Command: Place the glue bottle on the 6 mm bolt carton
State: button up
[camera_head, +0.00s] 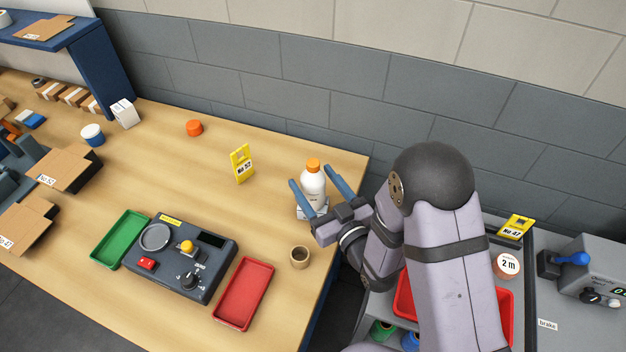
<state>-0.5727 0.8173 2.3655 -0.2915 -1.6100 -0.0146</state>
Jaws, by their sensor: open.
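The glue bottle (313,183) is white with an orange cap and stands upright near the right end of the wooden table. It appears to rest on a small white carton (306,212), most of which is hidden behind the bottle and my gripper. I cannot read the carton's label. My gripper (317,183) has its two blue fingers apart, one on each side of the bottle. I cannot tell whether either finger touches it.
A yellow sign (242,164) stands left of the bottle, and a brown cup (299,257) in front. A red tray (243,293), a control box (182,257) and a green tray (120,239) line the front.

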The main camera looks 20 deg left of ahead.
aim_at(319, 189)
jog(key=v, duration=0.4)
jog(key=shift+s+d+b, duration=0.2)
jog(key=shift+d+b, duration=0.05)
jog(key=shift+b, duration=0.1)
jog(key=shift+p+v, duration=0.75)
jog(key=shift+v, duration=0.25)
jog(key=shift+w+d+f+h, duration=0.15)
jog(key=shift+w+f+h, duration=0.15)
jog(key=shift+w+f, duration=0.1)
jog(key=w+d+f+m+g+h, duration=0.25)
jog(key=d+h, duration=0.25)
jog(key=d, duration=0.3)
jog(key=w+d+f+m+g+h, duration=0.1)
jog(key=w+d+f+m+h, duration=0.1)
jog(key=d+f+h, duration=0.45)
jog(key=s+d+r+m+g+h, duration=0.1)
jog(key=s+d+r+m+g, duration=0.1)
jog(key=s+d, duration=0.4)
jog(key=s+d+r+m+g, duration=0.3)
jog(key=s+d+r+g, duration=0.2)
jog(key=s, duration=0.6)
jog(key=d+g, duration=0.1)
jog(key=d, duration=0.1)
jog(key=shift+s+d+h, duration=0.2)
jog(key=shift+d+h, duration=0.05)
jog(key=shift+h, duration=0.1)
